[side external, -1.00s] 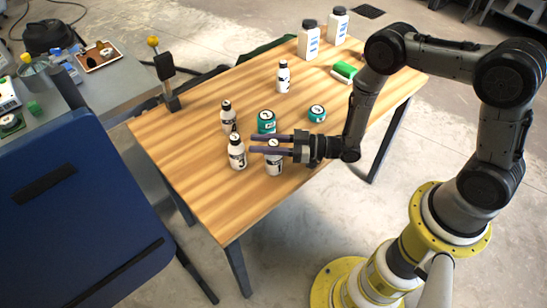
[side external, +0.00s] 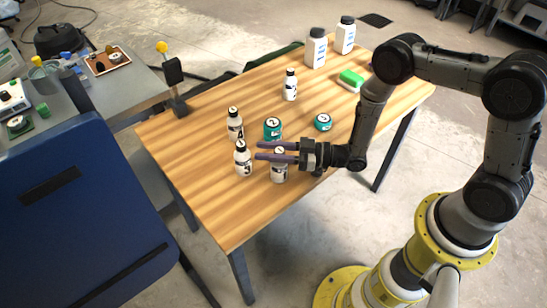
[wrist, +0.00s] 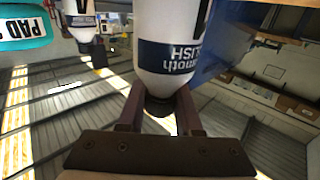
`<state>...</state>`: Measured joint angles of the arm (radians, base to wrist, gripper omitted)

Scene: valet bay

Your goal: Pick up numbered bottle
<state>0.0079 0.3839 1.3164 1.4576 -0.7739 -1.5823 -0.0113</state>
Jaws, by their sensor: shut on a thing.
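My gripper (side external: 258,151) reaches left over the table, low and level, with its fingers around the upper part of a white numbered bottle (side external: 279,170) with a dark label band. The bottle stands upright, apparently on the table. In the wrist view the gripper (wrist: 158,108) has its fingers on both sides of the neck of the white bottle (wrist: 165,45), which has a blue label and partly visible lettering. Its number is cut off there. A bottle marked 3 (side external: 243,160) stands just left of the fingertips. Another similar bottle (side external: 235,124) stands behind it, and one more (side external: 290,86) stands farther back.
A teal jar (side external: 272,130) stands close behind the fingers, and a lower teal tin (side external: 323,122) lies to its right. Two white jugs (side external: 316,50) (side external: 345,36) and a green-and-white block (side external: 350,79) sit at the far end. The table's front left area is bare.

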